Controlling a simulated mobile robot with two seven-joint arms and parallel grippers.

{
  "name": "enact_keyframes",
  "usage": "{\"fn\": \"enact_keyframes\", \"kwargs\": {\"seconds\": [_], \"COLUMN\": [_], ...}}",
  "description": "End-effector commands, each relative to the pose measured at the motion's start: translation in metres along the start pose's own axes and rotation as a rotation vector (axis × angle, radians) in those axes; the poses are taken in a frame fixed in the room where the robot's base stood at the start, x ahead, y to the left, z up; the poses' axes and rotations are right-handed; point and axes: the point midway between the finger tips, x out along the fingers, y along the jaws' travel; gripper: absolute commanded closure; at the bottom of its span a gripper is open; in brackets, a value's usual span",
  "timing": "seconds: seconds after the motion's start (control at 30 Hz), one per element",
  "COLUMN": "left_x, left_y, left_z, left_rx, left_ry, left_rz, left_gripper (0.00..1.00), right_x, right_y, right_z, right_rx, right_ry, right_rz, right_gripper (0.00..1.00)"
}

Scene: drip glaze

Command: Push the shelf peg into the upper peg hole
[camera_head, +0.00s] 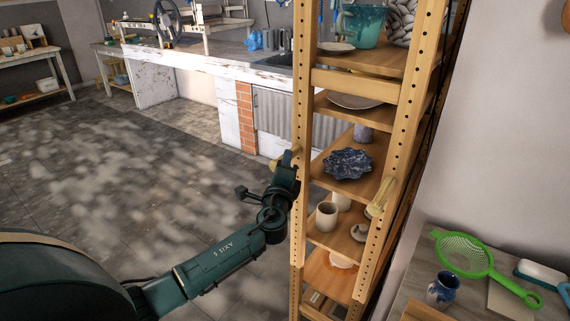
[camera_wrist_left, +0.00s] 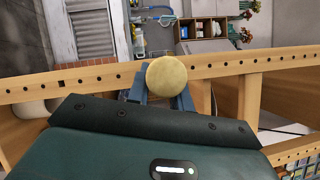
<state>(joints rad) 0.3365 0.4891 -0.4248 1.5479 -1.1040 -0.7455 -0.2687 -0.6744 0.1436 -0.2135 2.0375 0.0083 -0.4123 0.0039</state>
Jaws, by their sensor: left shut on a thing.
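My left gripper (camera_head: 289,160) is at the left front post of the wooden shelf (camera_head: 302,120). It is shut on the pale wooden shelf peg (camera_head: 276,163), whose end shows left of the fingers. In the left wrist view the round end of the shelf peg (camera_wrist_left: 166,76) faces the camera between the fingers (camera_wrist_left: 160,98), against the holed post (camera_wrist_left: 240,66). The post has a row of small dark peg holes; the one at the peg is hidden, so I cannot tell if the peg is inside it. My right gripper is not in view.
Shelf boards hold a blue ruffled dish (camera_head: 348,163), a cup (camera_head: 327,215) and a teal pot (camera_head: 364,24). A side table with a green strainer (camera_head: 465,253) stands at right. The floor left is clear.

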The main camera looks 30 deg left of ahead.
Motion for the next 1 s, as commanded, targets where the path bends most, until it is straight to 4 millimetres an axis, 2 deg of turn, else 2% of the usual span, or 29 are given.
{"fn": "enact_keyframes", "kwargs": {"seconds": [0.27,0.3,0.6,0.83,1.0], "left_x": [0.0001,0.0001,0.0000,-0.0008,-0.0092], "left_y": [0.0002,0.0002,0.0003,0.0006,0.0006], "left_z": [0.0003,0.0003,0.0003,0.0001,0.0000], "left_rx": [0.001,0.001,0.001,0.001,0.000], "left_ry": [-0.001,-0.001,-0.001,0.000,0.000], "left_rz": [-0.001,-0.001,-0.001,0.000,0.001], "left_gripper": [1.00,0.76,0.53,0.53,0.53], "right_x": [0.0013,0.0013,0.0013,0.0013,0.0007], "right_y": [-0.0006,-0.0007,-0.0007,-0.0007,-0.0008], "right_z": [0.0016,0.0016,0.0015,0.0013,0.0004], "right_rx": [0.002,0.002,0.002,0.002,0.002], "right_ry": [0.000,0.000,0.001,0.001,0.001], "right_rz": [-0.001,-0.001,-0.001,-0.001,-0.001], "right_gripper": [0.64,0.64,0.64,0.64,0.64]}}
